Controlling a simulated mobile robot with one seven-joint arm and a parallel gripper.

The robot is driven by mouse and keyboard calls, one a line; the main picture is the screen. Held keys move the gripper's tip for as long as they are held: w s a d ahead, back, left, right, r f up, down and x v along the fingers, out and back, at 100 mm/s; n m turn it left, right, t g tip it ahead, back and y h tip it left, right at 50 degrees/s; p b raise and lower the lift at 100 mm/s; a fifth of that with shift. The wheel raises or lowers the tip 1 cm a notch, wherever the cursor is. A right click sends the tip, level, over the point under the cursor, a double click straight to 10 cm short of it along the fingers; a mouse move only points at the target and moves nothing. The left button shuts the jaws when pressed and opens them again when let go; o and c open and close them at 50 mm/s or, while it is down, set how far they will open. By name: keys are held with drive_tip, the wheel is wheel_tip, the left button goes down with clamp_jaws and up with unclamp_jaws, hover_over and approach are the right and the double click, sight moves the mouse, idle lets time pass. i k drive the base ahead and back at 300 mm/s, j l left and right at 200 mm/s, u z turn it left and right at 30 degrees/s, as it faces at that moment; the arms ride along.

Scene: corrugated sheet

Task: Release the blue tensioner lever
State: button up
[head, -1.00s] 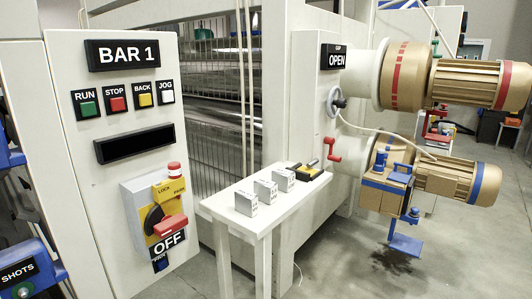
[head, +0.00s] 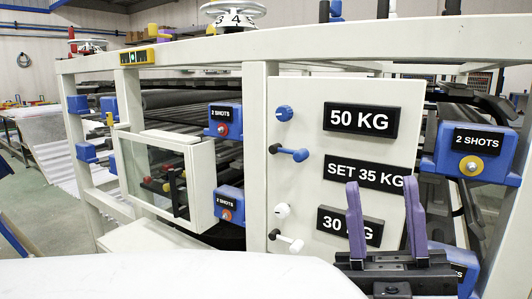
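The blue tensioner lever (head: 289,152) is on the cream panel (head: 312,88) in the head view. It points right and slightly down, ending in a dark blue knob. A round blue knob (head: 284,113) is above it. A white lever (head: 287,241) with a black pivot end and a white round knob (head: 281,211) are lower on the panel. My gripper (head: 382,186) has two purple fingers pointing up, spread wide apart with nothing between them. It is right of and below the blue lever, not touching it, and covers part of the 30 KG display.
The panel carries displays reading 50 KG (head: 360,120), SET 35 KG (head: 364,173) and 30 KG (head: 340,224). A glass-windowed box (head: 150,170) juts out to the left. Blue 2 SHOTS boxes (head: 474,150) flank the panel. A white surface (head: 170,277) fills the lower left foreground.

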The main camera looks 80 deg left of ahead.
sight(300, 155)
drive_tip(key=k+u, duration=0.1)
drive_tip(key=u, duration=1.9)
